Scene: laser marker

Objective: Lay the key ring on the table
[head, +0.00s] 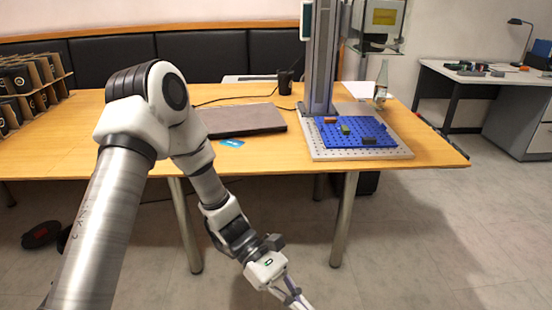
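I cannot make out a key ring for certain. Three small pieces, an orange one (330,120), a green one (346,130) and a dark one (369,141), lie on a blue plate (340,140); they are too small to identify. The wooden table (275,162) spans the middle of the view. My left gripper (292,298) hangs low in front of the table, below its top, pointing down and to the right. Its fingertips are at the bottom edge of the picture, so its opening and anything between the fingers are unclear. My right gripper is out of view.
The laser marker's column (321,60) rises behind the perforated base plate (400,153). A closed laptop (240,120) and a blue card (231,143) lie left of it. A bottle (381,85) and a dark cup (285,82) stand farther back. The table's left-front area is clear.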

